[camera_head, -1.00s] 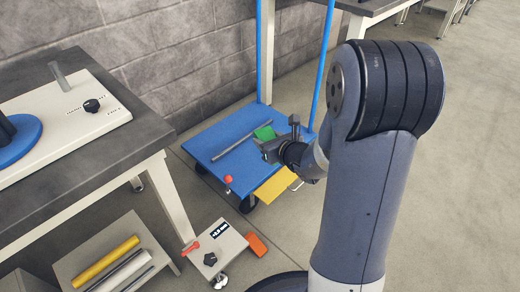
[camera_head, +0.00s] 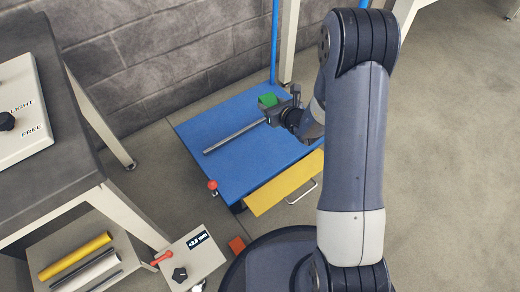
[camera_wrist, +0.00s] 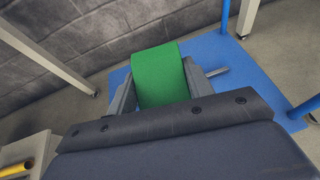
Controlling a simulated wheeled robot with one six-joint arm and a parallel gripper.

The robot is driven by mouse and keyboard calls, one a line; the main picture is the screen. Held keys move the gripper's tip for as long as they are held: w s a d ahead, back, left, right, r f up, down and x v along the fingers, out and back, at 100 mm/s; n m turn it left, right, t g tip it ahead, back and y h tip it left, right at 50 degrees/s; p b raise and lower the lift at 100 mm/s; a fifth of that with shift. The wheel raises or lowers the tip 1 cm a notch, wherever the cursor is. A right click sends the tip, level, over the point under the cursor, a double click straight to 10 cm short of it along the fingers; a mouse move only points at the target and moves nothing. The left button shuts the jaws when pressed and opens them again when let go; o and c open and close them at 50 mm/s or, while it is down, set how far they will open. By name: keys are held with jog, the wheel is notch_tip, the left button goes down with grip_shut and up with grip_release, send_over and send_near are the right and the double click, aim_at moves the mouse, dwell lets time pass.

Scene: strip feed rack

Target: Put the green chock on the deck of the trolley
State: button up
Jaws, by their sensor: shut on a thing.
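The green chock (camera_head: 268,99) is held between the jaws of my gripper (camera_head: 275,107), over the far part of the blue trolley deck (camera_head: 240,160). In the wrist view the chock (camera_wrist: 161,76) fills the gap between the two fingers of my gripper (camera_wrist: 163,88), and the blue deck (camera_wrist: 243,92) shows beyond it. I cannot tell whether the chock touches the deck. The chock's underside is hidden.
A grey rod (camera_head: 235,137) lies on the deck, just left of my gripper. A yellow flap (camera_head: 283,184) with a handle is at the deck's near edge, and a red knob (camera_head: 212,185) stands at its left corner. A workbench (camera_head: 60,190) is at the left.

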jog(key=a+f+n+g+y+b, duration=0.1)
jog(key=a+f, duration=0.4)
jog(key=f, duration=0.3)
jog(key=a+f+n+y+b, duration=0.1)
jog(key=a+f, duration=0.4)
jog(key=f, duration=0.2)
jog(key=b, duration=0.2)
send_over(245, 155)
jog(key=shift+h, duration=0.3)
notch_tip(245, 155, down, 6)
jog(key=shift+w+d+r, duration=0.1)
jog(key=shift+f+b, duration=0.8)
jog(key=shift+f, duration=1.35)
jog(key=shift+f, duration=0.15)
jog(key=shift+f+b, duration=0.15)
jog(key=shift+b, duration=0.15)
jog(key=o, duration=1.1)
